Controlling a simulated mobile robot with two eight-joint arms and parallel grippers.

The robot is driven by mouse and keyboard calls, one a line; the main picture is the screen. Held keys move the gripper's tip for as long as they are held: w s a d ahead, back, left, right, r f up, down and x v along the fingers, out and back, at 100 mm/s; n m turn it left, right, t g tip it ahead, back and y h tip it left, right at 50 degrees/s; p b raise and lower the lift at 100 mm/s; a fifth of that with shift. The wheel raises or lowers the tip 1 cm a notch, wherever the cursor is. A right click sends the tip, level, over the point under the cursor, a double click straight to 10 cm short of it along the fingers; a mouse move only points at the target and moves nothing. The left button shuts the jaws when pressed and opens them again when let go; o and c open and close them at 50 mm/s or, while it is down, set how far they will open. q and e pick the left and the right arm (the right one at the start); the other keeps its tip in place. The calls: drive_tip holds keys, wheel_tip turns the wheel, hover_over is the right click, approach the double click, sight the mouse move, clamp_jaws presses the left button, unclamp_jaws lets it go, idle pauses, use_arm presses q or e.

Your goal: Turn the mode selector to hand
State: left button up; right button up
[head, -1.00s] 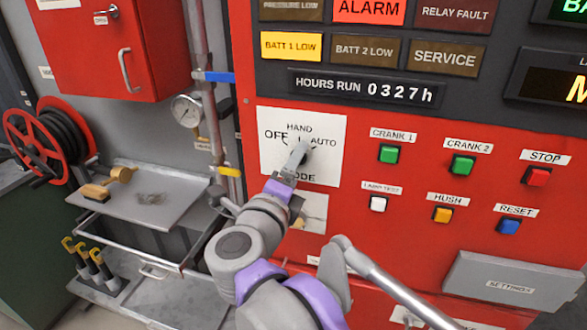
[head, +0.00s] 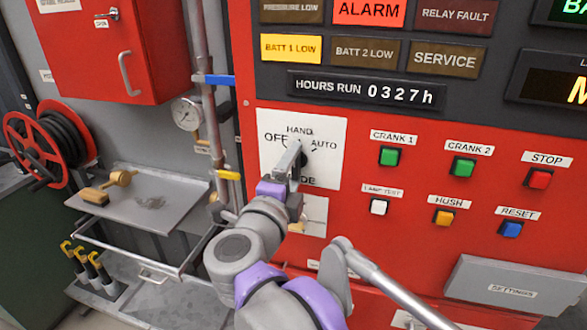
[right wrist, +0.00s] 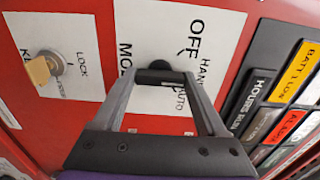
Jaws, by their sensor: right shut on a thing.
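The mode selector is a black knob (head: 304,158) on a white plate (head: 330,175) lettered OFF, HAND and AUTO on the red panel. My right gripper (head: 292,157) is at the selector, and its fingers cover part of the knob and the lettering below. In the right wrist view, the black knob (right wrist: 160,76) sits between the two fingertips of the right gripper (right wrist: 161,82), which is shut on it. HAND is at the top of the plate, OFF to the left and AUTO to the right. The fingers hide where the knob points. My left gripper is not in view.
Push buttons, including the green CRANK 1 (head: 389,156) and red STOP (head: 538,178), lie right of the selector. A yellow key (right wrist: 42,68) sits in a lock below it. A pipe with a blue lever (head: 219,79) and a steel tray (head: 150,205) stand left.

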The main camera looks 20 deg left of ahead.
drive_tip(key=o, duration=1.3)
drive_tip(key=shift+s, duration=0.1)
drive_tip(key=s+b, duration=0.1)
drive_tip(key=s, duration=0.9)
drive_tip(key=shift+s+a, duration=0.2)
drive_tip(key=shift+s, duration=0.15)
